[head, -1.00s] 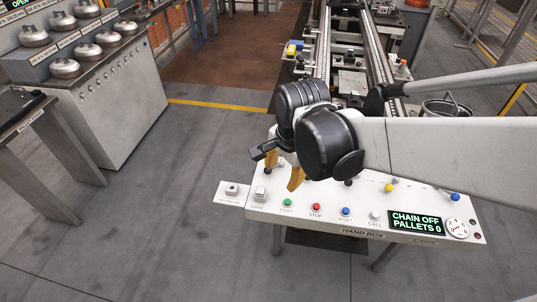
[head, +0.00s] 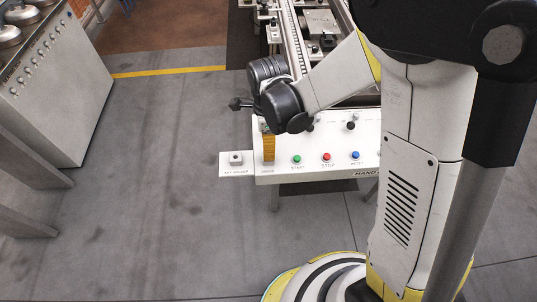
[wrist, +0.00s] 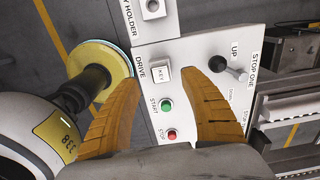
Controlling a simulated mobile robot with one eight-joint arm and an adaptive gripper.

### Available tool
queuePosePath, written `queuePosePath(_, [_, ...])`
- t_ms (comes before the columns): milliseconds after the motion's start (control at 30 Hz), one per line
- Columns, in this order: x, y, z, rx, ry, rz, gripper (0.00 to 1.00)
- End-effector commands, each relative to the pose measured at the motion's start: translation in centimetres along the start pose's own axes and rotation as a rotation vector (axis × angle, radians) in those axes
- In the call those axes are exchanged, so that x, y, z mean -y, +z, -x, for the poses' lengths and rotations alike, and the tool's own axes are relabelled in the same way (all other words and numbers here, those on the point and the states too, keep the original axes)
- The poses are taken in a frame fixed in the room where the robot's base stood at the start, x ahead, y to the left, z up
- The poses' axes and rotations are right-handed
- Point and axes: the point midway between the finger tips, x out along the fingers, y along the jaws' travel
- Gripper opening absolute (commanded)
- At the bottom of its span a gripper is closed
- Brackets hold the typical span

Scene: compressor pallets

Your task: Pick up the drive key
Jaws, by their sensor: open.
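The drive key (wrist: 161,75) shows in the wrist view as a small white block marked KEY, at the DRIVE label of the white control panel (wrist: 185,60). My gripper (wrist: 163,92) is open, with one orange finger on either side of the panel's left part. The key shows between the fingers, near the tips, and no contact is visible. In the head view my gripper (head: 268,147) points down over the DRIVE corner and hides the key. The key holder (head: 236,158) is a small plate with a square socket left of the panel; part of it shows in the wrist view (wrist: 152,8).
A green START button (head: 297,159), a red STOP button (head: 326,156) and a blue button (head: 355,155) stand right of the gripper. A black-knobbed lever (wrist: 218,63) rises close to the right finger. A conveyor (head: 295,60) lies behind.

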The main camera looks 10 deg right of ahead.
Motion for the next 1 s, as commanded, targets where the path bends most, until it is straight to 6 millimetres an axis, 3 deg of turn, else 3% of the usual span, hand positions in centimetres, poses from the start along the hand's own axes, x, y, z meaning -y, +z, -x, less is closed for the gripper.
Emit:
queuePosePath(233, [0.1, -0.2, -4.2, 0.0, 0.0, 0.0, 0.52])
queuePosePath(500, [0.1, -0.2, -4.4, 0.0, 0.0, 0.0, 0.51])
queuePosePath(667, [0.1, -0.2, -4.4, 0.0, 0.0, 0.0, 0.02])
queuePosePath(1000, [0.1, -0.2, -4.4, 0.0, 0.0, 0.0, 0.0])
